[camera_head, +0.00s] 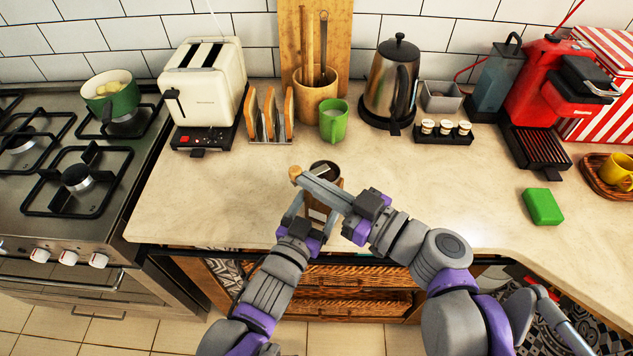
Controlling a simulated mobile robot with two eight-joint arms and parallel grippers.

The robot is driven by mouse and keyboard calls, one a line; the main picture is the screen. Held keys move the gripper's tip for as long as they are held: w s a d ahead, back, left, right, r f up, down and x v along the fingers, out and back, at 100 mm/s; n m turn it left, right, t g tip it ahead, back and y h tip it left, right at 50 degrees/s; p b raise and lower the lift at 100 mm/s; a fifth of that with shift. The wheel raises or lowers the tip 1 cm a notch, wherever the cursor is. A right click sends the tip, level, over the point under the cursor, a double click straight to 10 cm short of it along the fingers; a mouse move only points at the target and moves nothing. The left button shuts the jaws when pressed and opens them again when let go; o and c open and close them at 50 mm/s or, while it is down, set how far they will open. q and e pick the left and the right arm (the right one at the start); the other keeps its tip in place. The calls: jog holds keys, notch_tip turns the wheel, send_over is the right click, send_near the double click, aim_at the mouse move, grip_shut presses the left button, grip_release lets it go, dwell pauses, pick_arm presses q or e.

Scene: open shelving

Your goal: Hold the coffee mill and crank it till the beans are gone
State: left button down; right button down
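The coffee mill (337,183) stands near the counter's front edge, with a dark round opening on top and a brown body partly hidden by my grippers. Its crank's wooden knob (295,173) shows at the upper left of the mill. My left gripper (308,206) is low at the mill's front, with its fingers on either side of the body, seemingly closed on it. My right gripper (303,179) reaches across the mill from the right, its long grey fingers together at the knob. The beans cannot be made out inside the dark opening.
Behind the mill stand a green mug (333,122), a toast rack (270,118), a toaster (205,85) and a kettle (390,82). A green sponge (543,206) and a red coffee machine (545,80) are at right. The counter (430,190) around the mill is clear.

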aim_at(291, 167)
jog(key=shift+a, duration=0.15)
jog(key=shift+w+a+m+t+h, duration=1.5)
jog(key=shift+w+a+t+h, duration=0.2)
jog(key=shift+w+a+t, duration=0.15)
jog(key=shift+w+a, duration=0.2)
jog(key=shift+w, duration=1)
jog(key=shift+s+d, duration=0.1)
